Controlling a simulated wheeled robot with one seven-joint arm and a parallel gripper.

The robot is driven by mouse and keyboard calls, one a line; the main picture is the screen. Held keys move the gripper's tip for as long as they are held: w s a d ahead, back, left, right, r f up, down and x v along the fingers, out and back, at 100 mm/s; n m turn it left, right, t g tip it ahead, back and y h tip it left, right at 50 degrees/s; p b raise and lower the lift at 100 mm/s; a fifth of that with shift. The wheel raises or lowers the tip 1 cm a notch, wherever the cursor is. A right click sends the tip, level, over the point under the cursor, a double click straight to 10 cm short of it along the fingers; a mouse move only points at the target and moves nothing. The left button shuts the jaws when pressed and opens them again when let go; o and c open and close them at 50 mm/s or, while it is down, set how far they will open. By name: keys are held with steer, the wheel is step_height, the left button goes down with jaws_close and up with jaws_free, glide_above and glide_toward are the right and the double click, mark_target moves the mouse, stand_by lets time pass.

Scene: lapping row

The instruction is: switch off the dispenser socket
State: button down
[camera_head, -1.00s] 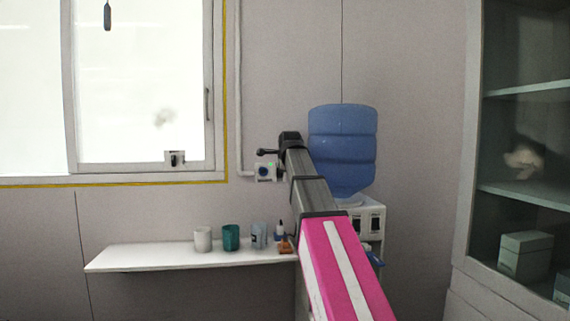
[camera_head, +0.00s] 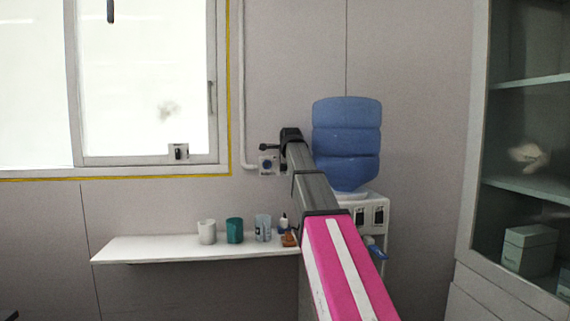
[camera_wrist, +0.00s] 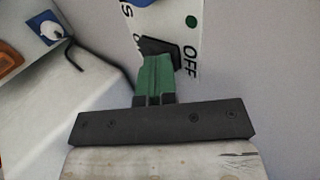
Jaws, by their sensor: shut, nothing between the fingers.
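The dispenser socket (camera_head: 268,164) is a small white wall box with a dark blue round face, left of the water dispenser (camera_head: 347,145). In the wrist view its white plate (camera_wrist: 185,8) carries the word OFF, a green dot and part of a blue shape at the top edge. A black switch piece (camera_wrist: 150,43) lies between OFF and another, partly covered label. My gripper (camera_wrist: 156,62) is shut and empty, its green fingertips at the black piece and partly covering it. Contact cannot be told. In the head view my gripper (camera_head: 267,147) is by the socket's top.
A white shelf (camera_head: 140,249) below holds a white cup (camera_head: 206,232), a teal cup (camera_head: 234,231), a clear cup (camera_head: 263,228) and a small bottle (camera_head: 283,222). A window stands left, with another small switch box (camera_head: 178,152). A glass cabinet (camera_head: 464,235) stands right.

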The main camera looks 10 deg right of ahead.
steer(key=shift+w, duration=0.1)
steer(key=shift+r, duration=0.25)
steer(key=shift+r, duration=0.6)
steer(key=v, duration=1.3)
steer(key=shift+r, duration=0.15)
